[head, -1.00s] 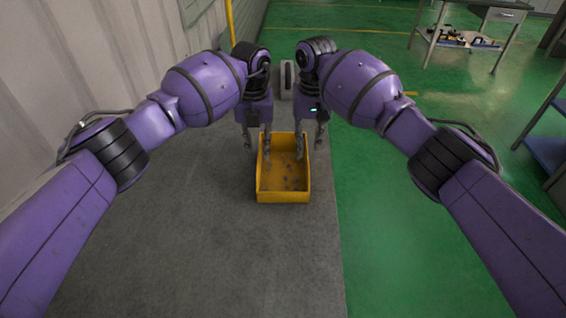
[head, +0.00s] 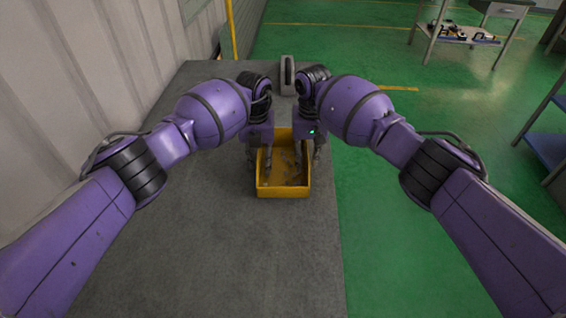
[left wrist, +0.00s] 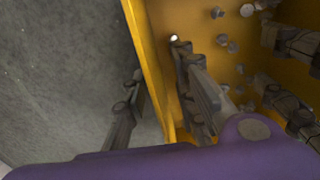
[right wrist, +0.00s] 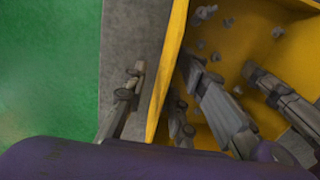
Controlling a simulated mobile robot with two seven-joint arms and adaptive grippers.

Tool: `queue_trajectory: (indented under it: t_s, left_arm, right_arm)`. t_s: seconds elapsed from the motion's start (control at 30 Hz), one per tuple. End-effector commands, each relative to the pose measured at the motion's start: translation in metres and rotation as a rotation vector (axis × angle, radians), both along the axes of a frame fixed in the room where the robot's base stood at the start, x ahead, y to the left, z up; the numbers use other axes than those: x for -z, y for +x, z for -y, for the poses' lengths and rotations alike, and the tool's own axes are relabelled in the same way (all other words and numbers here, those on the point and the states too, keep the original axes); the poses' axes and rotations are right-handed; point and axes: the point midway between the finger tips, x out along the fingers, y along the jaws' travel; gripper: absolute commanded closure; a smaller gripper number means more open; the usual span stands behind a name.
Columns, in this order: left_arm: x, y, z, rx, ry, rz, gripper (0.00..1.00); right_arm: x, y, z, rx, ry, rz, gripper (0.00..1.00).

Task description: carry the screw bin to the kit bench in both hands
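The yellow screw bin (head: 283,192) sits on a grey surface (head: 200,230) in the middle of the head view, with several small screws inside. My left gripper (head: 259,160) straddles its left wall, one finger outside and one inside. In the left wrist view a narrow gap shows between the outer finger and the wall (left wrist: 150,70). My right gripper (head: 308,158) straddles the right wall the same way. In the right wrist view its outer finger stands clear of the wall (right wrist: 168,75). Both grippers are open. I cannot tell which bench is the kit bench.
A table with parts on it (head: 455,38) stands at the far right on the green floor (head: 400,200). A blue-shelved rack (head: 550,150) is at the right edge. A corrugated wall (head: 90,90) runs along the left. A grey upright object (head: 287,75) stands behind the bin.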

Motion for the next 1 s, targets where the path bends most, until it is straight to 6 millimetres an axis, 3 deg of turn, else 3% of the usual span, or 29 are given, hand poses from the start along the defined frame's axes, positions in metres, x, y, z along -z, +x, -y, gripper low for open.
queue_trajectory:
  t_s: [0.13, 0.33, 0.8, 1.0]
  left_arm:
    - [0.0, 0.0, 0.0, 0.0, 0.0, 0.001, 0.75]
    - [-0.001, 0.0, 0.0, 0.0, 0.0, 0.001, 1.0]
    - [-0.001, 0.0, 0.0, 0.0, 0.0, 0.001, 1.0]
    - [-0.01, 0.003, 0.0, 0.0, 0.0, 0.009, 1.0]
  right_arm:
    - [0.0, 0.0, 0.0, 0.0, 0.0, 0.0, 0.75]
    - [0.0, 0.0, 0.0, 0.0, 0.0, 0.0, 1.0]
    - [-0.001, 0.0, 0.0, 0.001, 0.0, 0.0, 1.0]
    - [-0.01, 0.002, 0.0, 0.001, 0.0, 0.009, 1.0]
